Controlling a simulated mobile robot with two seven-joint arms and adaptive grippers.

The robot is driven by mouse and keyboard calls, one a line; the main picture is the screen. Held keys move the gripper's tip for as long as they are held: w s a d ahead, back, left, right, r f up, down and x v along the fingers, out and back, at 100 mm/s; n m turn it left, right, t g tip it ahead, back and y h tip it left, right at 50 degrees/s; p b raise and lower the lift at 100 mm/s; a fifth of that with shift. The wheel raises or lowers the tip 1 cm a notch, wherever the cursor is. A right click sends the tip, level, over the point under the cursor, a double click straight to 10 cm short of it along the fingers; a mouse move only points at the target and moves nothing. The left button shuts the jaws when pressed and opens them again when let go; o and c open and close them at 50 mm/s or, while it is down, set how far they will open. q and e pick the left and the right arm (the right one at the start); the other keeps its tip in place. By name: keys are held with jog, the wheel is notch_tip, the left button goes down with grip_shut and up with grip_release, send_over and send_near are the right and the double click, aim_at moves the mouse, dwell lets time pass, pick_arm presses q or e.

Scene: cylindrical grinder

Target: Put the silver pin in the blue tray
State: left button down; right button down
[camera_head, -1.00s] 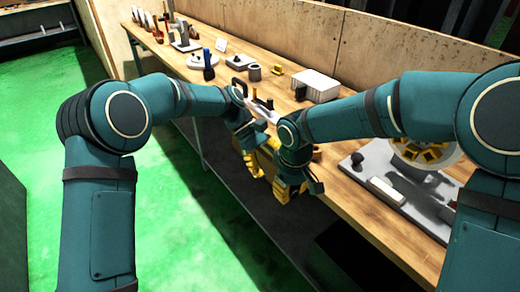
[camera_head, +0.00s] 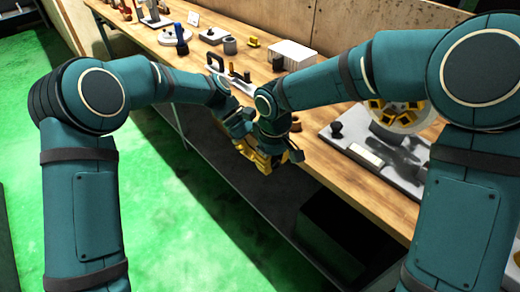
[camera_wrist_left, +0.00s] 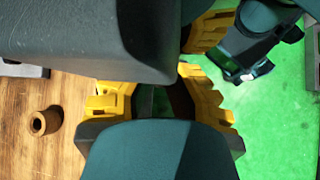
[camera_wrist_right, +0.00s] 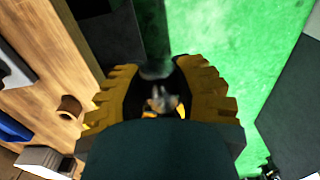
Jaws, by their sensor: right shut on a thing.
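My right gripper (camera_head: 266,160) is in front of the table edge, above the floor, its yellow fingers pointing down. In the right wrist view its fingers (camera_wrist_right: 163,92) are around a small silver, shiny piece (camera_wrist_right: 163,99), which looks like the silver pin; most of it is hidden. My left gripper is close beside the right one, mostly hidden in the head view. In the left wrist view its yellow fingers (camera_wrist_left: 160,100) stand apart with no clear object between them. I cannot pick out the blue tray for certain; a blue piece (camera_wrist_right: 12,128) shows at the right wrist view's left edge.
The wooden table (camera_head: 345,180) runs along the right. On it are a grey cylinder (camera_head: 230,46), a white box (camera_head: 293,54), a blue upright item (camera_head: 181,40) and a grey fixture plate (camera_head: 345,143) at the near right. Green floor (camera_head: 190,240) is free to the left.

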jog(key=c, duration=0.7)
grip_release()
